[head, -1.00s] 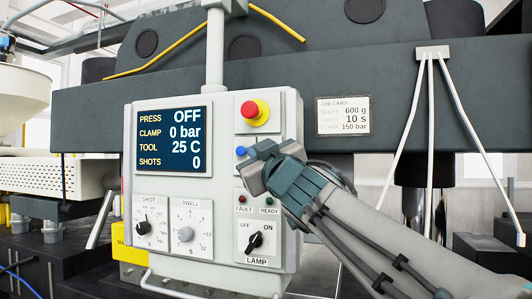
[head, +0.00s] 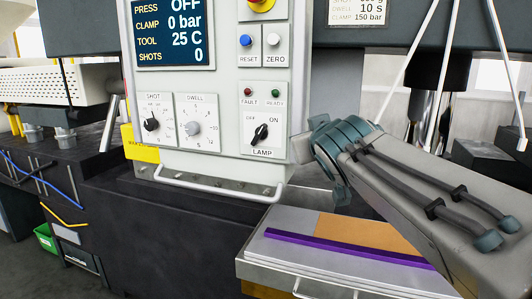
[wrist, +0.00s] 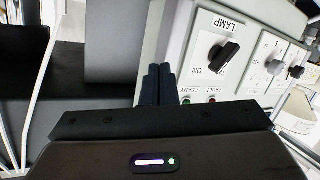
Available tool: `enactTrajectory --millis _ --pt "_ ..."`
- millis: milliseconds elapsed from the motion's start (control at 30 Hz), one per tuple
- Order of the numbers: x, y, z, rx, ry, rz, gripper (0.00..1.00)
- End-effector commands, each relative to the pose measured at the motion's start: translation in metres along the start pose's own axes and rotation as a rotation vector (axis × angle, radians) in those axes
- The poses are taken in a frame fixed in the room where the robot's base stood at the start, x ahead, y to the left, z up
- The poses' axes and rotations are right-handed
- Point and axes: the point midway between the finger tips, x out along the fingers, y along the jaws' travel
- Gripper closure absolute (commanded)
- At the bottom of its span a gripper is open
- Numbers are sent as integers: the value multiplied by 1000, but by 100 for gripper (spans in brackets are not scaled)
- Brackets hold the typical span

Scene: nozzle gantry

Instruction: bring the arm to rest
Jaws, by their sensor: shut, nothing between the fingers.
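My gripper (wrist: 157,84) shows in the wrist view with its dark fingers shut together and nothing between them. In that view the fingers stand in front of the control panel's edge, beside the lamp switch (wrist: 218,56). In the head view my arm reaches in from the lower right, and its wrist end is just right of the control panel (head: 222,161). The fingers cannot be made out there. I see no contact with the panel. The lamp knob (head: 260,135) leans towards ON. The screen (head: 172,33) reads PRESS OFF, 0 bar, 25 C and 0 shots.
A handle bar (head: 215,190) runs under the panel. Below my arm is a light tray or drawer (head: 285,262) with a purple strip (head: 340,247) and an orange sheet (head: 372,236). White rods (head: 434,85) hang at the right. Open floor shows at lower left.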

Motion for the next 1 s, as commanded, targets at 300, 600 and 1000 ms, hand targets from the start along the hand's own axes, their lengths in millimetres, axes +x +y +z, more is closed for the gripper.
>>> enactTrajectory --millis 300,600,1000 --pt "-73 -14 232 157 -671 -17 100" --pt "-155 -55 339 270 -1050 -135 100" --pt "-165 -61 348 282 -1088 -153 100"
